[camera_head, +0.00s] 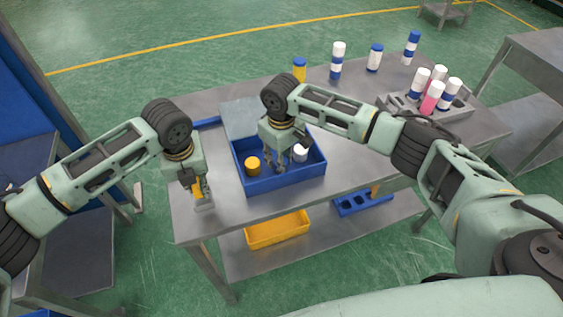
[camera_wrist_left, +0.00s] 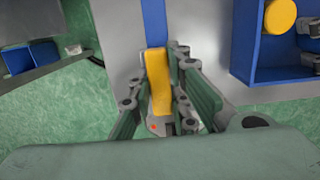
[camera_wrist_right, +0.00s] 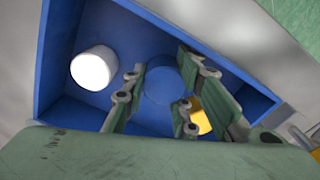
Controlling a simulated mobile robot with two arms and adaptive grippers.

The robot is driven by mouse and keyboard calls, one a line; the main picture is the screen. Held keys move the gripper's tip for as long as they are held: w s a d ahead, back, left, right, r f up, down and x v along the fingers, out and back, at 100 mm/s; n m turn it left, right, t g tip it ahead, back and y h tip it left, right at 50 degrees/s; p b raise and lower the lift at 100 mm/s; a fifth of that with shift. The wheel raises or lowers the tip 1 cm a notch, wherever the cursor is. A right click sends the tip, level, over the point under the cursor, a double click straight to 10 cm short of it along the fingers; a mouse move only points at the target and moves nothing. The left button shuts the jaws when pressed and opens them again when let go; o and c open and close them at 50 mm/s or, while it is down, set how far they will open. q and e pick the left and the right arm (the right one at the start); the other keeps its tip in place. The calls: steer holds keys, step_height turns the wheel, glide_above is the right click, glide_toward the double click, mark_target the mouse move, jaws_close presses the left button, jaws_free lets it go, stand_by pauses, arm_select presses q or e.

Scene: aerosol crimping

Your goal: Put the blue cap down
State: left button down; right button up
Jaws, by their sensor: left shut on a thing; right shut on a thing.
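The blue cap (camera_wrist_right: 165,80) is between the fingers of my right gripper (camera_wrist_right: 168,92), low inside the blue tray (camera_head: 285,185). In the head view my right gripper (camera_head: 279,167) covers the cap, so I cannot tell whether it touches the tray floor. A white cap (camera_wrist_right: 93,68) and a yellow cap (camera_wrist_right: 197,118) stand in the same tray, on either side of the gripper; the head view shows the yellow cap (camera_head: 252,164) and white cap (camera_head: 300,153). My left gripper (camera_head: 196,186) is shut on a yellow-handled tool (camera_wrist_left: 158,82) at the table's left front corner.
Several cans, such as a blue and white one (camera_head: 337,62), stand along the table's back, some in a grey rack (camera_head: 455,113). A grey plate (camera_head: 240,118) lies behind the tray. A yellow bin (camera_head: 277,232) and a blue holder (camera_head: 360,203) are on the lower shelf.

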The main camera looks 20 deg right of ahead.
arm_select(q)
steer(key=shift+s+f, duration=0.25)
steer(key=shift+f, duration=0.05)
arm_select(e)
steer(key=shift+f, duration=0.55)
steer(key=shift+f, duration=0.2)
steer(key=o, duration=0.4)
steer(key=shift+o, duration=0.2)
steer(key=shift+r, duration=0.15)
